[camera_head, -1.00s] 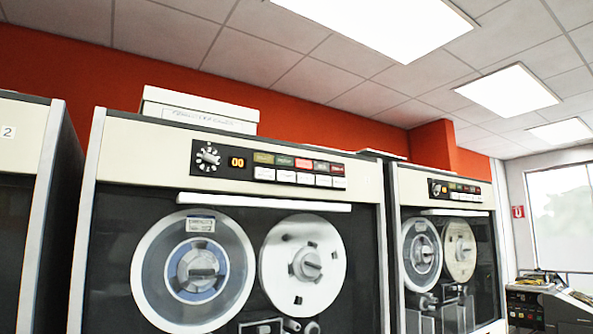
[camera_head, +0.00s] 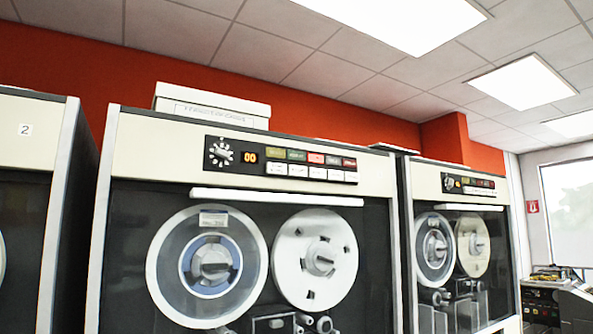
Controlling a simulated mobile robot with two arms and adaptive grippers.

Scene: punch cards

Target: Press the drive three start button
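A tape drive (camera_head: 150,152) with a cream top panel and two reels stands in the middle of the head view. Its black control panel (camera_head: 281,182) has a dial, an orange 00 display (camera_head: 249,156), a row of coloured lamps or keys (camera_head: 315,158) and a row of white buttons below (camera_head: 311,173). The lettering is too small to read, so I cannot tell which one is the start button. I see no number on this drive. The cabinet on the left bears the number 2 (camera_head: 25,129). Neither gripper shows.
Another tape drive (camera_head: 425,180) stands to the right with a similar panel. A white box (camera_head: 212,104) lies on top of the middle drive. A console (camera_head: 560,290) and a window (camera_head: 568,205) are at the far right. The floor is out of view.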

